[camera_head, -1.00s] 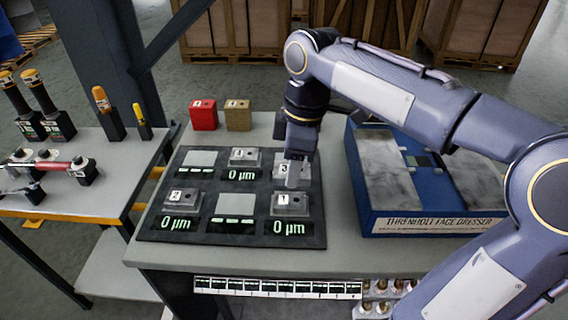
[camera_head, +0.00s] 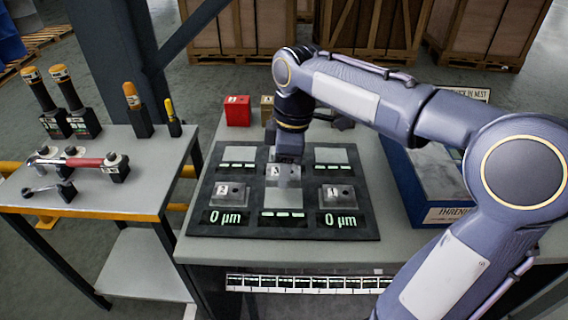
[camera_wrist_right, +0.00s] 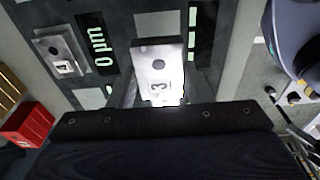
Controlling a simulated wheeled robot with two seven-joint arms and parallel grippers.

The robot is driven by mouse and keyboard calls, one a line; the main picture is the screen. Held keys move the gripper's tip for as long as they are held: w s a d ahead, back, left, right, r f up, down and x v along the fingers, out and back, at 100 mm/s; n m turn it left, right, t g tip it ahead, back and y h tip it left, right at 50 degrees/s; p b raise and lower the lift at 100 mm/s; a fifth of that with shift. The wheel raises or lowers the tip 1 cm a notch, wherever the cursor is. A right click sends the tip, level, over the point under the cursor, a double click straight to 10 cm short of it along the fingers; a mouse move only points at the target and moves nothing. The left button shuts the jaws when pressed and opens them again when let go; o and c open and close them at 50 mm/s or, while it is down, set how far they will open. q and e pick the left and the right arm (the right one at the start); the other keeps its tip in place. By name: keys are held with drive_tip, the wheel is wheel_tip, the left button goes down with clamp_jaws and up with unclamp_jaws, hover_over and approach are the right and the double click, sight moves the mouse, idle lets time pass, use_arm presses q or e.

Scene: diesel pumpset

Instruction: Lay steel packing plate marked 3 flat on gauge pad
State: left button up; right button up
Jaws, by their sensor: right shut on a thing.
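The grey steel packing plate marked 3 (camera_head: 284,173) is held by my right gripper (camera_head: 287,160). In the right wrist view the plate (camera_wrist_right: 158,72) shows its number and a dark round spot. In the head view it overlaps the back part of the bare front-middle gauge pad (camera_head: 283,198), whose display shows dashes. I cannot tell how large the gap below it is. Plate 2 (camera_head: 230,193) lies on the front-left pad and plate 1 (camera_head: 337,194) on the front-right pad, both reading 0 µm. My left gripper is out of view.
The back-left pad (camera_head: 237,155) and back-right pad (camera_head: 331,156) are bare. Plate 4 (camera_wrist_right: 62,55) shows in the wrist view. A red block (camera_head: 237,111) and tan block (camera_head: 267,108) stand behind the mat. A blue dresser box (camera_head: 440,180) stands right; a tool table (camera_head: 110,185) left.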

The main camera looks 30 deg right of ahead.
sight(284, 198)
drive_tip(key=shift+f+b, duration=1.5)
drive_tip(key=shift+f, duration=0.75)
drive_tip(key=shift+p, duration=0.3)
drive_tip(key=shift+f, duration=0.3)
drive_tip(key=shift+f+b, duration=0.35)
drive_tip(key=shift+b, duration=0.1)
drive_tip(key=o, duration=1.5)
drive_tip(key=shift+f, duration=0.1)
drive_tip(key=shift+s+d+r+p, duration=0.15)
drive_tip(key=shift+r+p, duration=0.2)
drive_tip(key=shift+r, duration=0.95)
drive_tip(key=shift+s+d+r+p, duration=0.1)
drive_tip(key=shift+r+p, duration=0.25)
drive_tip(key=shift+r, duration=1)
drive_tip(key=shift+s+d+r+p, duration=0.15)
drive_tip(key=shift+r+p, duration=0.2)
drive_tip(key=shift+r, duration=0.95)
